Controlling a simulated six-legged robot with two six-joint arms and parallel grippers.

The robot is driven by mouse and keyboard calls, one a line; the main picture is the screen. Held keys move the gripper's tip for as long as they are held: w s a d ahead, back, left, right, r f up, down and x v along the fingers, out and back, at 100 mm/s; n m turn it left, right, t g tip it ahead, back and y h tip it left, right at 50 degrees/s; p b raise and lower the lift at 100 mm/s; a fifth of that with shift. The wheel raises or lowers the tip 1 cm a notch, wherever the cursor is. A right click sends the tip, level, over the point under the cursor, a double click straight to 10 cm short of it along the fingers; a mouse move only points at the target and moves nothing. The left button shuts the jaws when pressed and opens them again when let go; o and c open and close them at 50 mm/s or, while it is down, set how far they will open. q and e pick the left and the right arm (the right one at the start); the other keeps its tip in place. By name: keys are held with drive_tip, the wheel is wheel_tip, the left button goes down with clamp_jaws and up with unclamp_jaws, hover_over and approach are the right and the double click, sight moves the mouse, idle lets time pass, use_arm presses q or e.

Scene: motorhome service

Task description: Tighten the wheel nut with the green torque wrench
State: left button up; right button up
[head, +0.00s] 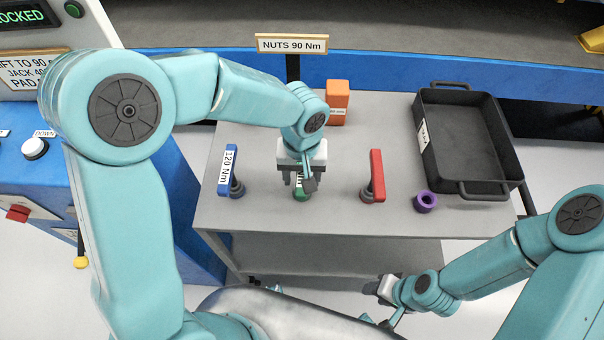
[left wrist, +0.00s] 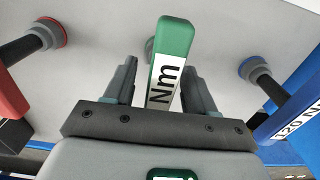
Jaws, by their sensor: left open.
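The green torque wrench (head: 300,182) stands on the grey cart top, mostly hidden under my left gripper in the head view. The left wrist view shows its green handle (left wrist: 175,38) with a white label reading "Nm"; the number is hidden. My left gripper (head: 299,190) is open over it, with one finger on each side of the handle. I cannot tell if they touch it. My right gripper (head: 383,290) is low in front of the cart, and its jaws are too unclear to read. No wheel nut is recognisable in either view.
A blue wrench (head: 231,174) marked 120 Nm stands to the left, a red wrench (head: 376,175) to the right. Beyond are a purple ring (head: 425,201), an orange block (head: 338,97) and a black tray (head: 462,187). A sign (head: 292,44) reads "NUTS 90 Nm".

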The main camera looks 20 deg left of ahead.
use_arm(q)
wheel_tip(320, 180, down, 2)
clamp_jaws()
drive_tip(key=shift+r, duration=0.15)
wheel_tip(320, 180, up, 20)
drive_tip(key=p, duration=0.1)
idle(0.5)
drive_tip(key=c, duration=0.9)
unclamp_jaws()
clamp_jaws()
